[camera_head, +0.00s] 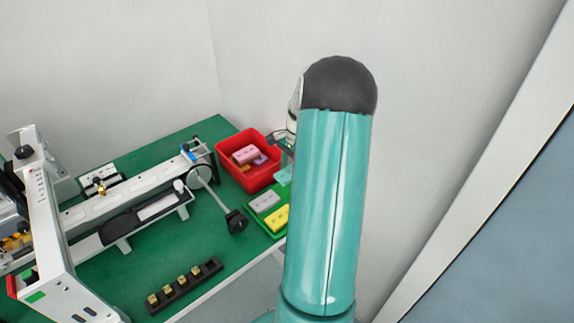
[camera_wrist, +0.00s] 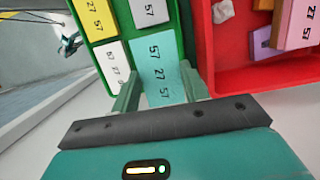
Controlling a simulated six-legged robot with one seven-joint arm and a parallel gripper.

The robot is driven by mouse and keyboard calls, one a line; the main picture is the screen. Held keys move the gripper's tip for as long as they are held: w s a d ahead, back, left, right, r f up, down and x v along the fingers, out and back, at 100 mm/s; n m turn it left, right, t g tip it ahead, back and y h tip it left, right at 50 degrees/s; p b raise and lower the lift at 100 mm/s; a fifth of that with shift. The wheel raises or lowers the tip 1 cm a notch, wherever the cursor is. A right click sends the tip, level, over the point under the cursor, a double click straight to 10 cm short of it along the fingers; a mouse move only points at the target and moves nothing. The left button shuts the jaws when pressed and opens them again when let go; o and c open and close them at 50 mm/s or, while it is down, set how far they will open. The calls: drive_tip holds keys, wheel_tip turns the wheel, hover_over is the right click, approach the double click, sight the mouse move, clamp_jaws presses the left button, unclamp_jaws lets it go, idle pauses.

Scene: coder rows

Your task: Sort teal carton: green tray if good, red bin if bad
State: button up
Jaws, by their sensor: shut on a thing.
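The teal carton (camera_wrist: 155,72), printed with dark numbers 57 and 27, is between the two fingers of my gripper (camera_wrist: 160,80) in the wrist view. My gripper is shut on it. The carton shows at the green tray's (camera_wrist: 182,48) corner, beside white and yellow cartons; I cannot tell whether it touches the tray floor. In the head view a teal block (camera_head: 283,177) shows at the tray's far end, partly behind my arm. The red bin (camera_head: 243,176) stands just beyond the tray and also shows at right in the wrist view (camera_wrist: 262,78).
The tray holds a grey carton (camera_head: 264,202) and a yellow carton (camera_head: 277,218). The bin holds a pink carton (camera_head: 245,154) and others. A conveyor machine (camera_head: 120,205), a black-ended rod (camera_head: 236,221) and a dark rack (camera_head: 185,286) occupy the green table (camera_head: 224,268).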

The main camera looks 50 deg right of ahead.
sight(291, 172)
drive_tip(key=shift+w+f, duration=0.1)
drive_tip(key=shift+f, duration=0.2)
drive_tip(key=shift+s+f, duration=0.2)
drive_tip(key=shift+f, duration=0.35)
wheel_tip(291, 172, down, 2)
drive_tip(key=shift+a+f, duration=0.1)
drive_tip(key=shift+f, duration=0.35)
drive_tip(key=shift+w, duration=0.15)
idle(0.5)
drive_tip(key=shift+f, duration=0.55)
idle(0.5)
